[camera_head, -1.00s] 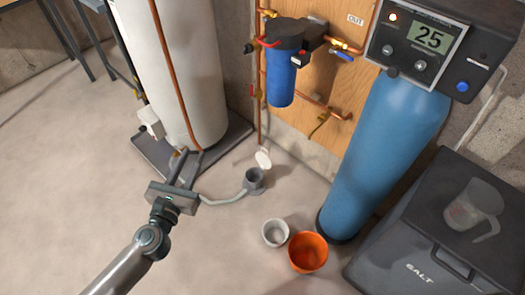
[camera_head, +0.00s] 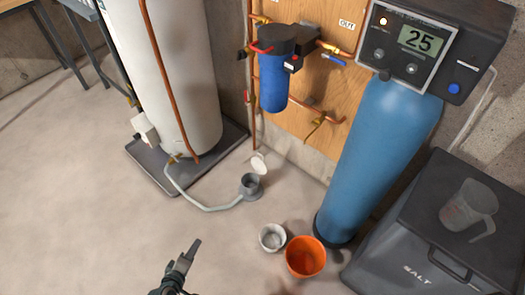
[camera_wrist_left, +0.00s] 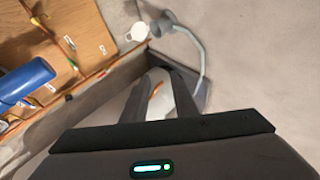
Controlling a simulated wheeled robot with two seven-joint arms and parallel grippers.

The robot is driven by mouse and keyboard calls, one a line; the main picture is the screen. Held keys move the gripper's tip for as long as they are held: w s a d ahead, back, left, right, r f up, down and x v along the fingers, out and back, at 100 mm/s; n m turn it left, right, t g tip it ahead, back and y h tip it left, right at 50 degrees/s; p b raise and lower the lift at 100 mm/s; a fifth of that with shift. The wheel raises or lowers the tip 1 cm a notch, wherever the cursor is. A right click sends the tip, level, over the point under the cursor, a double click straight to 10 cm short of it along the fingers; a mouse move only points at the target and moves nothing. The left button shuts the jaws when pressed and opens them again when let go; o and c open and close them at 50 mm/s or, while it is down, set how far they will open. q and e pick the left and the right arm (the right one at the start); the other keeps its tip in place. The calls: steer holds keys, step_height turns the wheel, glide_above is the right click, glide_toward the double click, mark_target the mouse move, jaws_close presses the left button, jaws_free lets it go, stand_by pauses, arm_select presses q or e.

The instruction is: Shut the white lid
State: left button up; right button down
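The white lid (camera_head: 259,163) stands tilted up and open at the back of a small grey drain cup (camera_head: 251,186) on the floor. In the left wrist view the lid (camera_wrist_left: 137,31) is at the top, beside the cup (camera_wrist_left: 168,19). My left gripper (camera_head: 196,246) is at the bottom of the head view, nearer me than the cup and to its left, apart from both. It shows edge-on there. In the left wrist view its two fingers (camera_wrist_left: 160,88) stand apart with nothing between them. My right gripper is in neither view.
A grey hose (camera_head: 207,208) runs from the cup to the white tank (camera_head: 175,80) on its dark base. A white cup (camera_head: 272,237) and an orange bucket (camera_head: 305,257) stand in front, left of the blue cylinder (camera_head: 375,150). The floor at left is clear.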

arm_select(q)
steer(key=s+f+m+g, duration=0.3)
steer(key=s+f, duration=0.4)
steer(key=s, duration=0.4)
steer(key=s+f+m+g+y, duration=0.1)
steer(key=s+f+m+g, duration=0.2)
steer(key=s+f+m, duration=0.3)
steer(key=s+f+m+g+y, duration=0.1)
steer(key=s+f+m+g, duration=0.2)
steer(key=s, duration=1.3)
step_height(320, 180, down, 5)
steer(key=shift+s+a+r+m, duration=0.2)
steer(key=shift+a+m, duration=0.1)
steer(key=shift+m, duration=0.7)
